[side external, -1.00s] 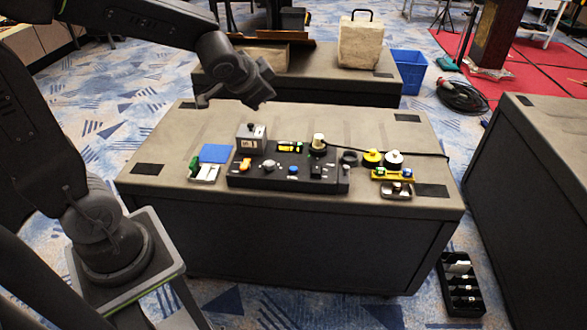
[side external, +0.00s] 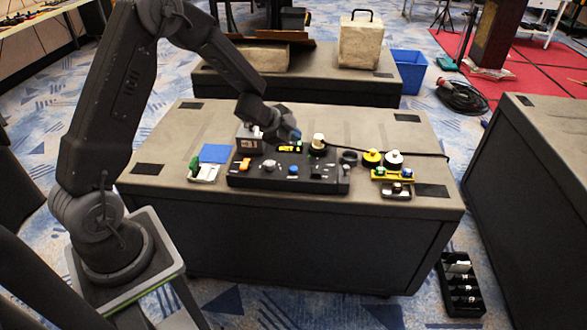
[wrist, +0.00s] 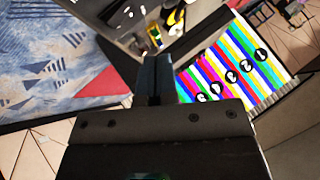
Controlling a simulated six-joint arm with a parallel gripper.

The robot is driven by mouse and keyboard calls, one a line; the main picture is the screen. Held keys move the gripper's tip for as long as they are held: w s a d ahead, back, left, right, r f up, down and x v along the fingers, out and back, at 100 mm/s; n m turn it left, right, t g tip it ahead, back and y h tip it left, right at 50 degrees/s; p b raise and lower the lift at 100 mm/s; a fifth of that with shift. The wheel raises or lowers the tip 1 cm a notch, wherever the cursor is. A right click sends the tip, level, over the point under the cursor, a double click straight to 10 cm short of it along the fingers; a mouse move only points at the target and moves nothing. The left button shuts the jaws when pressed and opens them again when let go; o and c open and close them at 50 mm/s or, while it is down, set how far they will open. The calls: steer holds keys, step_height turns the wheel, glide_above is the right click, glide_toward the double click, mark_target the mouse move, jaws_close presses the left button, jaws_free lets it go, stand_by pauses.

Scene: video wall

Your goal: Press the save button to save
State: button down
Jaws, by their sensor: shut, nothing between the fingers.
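A black control panel (side external: 262,183) lies on the grey table and carries several controls. Among them are an orange switch (side external: 245,163), a grey round knob (side external: 269,164), a blue button (side external: 293,169) and a white-topped knob (side external: 318,141). No label reads as "save", so I cannot tell which is the save button. My gripper (side external: 285,127) hangs over the back of the panel, beside a grey box with a knob (side external: 248,141). Its closed fingers also show in the wrist view (wrist: 152,78), empty. The gripper partly hides the panel's back edge.
A blue pad (side external: 215,153) and a small white tray (side external: 203,173) lie left of the panel. Yellow and white round pieces (side external: 393,158) and a cable stand right. The wrist view shows a colour-striped surface with black discs (wrist: 235,62). The table front is clear.

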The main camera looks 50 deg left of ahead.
mark_target(294, 170)
steer(key=shift+f, duration=4.35)
steer(key=shift+f, duration=0.1)
steer(key=shift+f, duration=0.3)
steer(key=shift+f, duration=0.45)
steer(key=shift+r, duration=0.85)
steer(key=shift+r, duration=2.5)
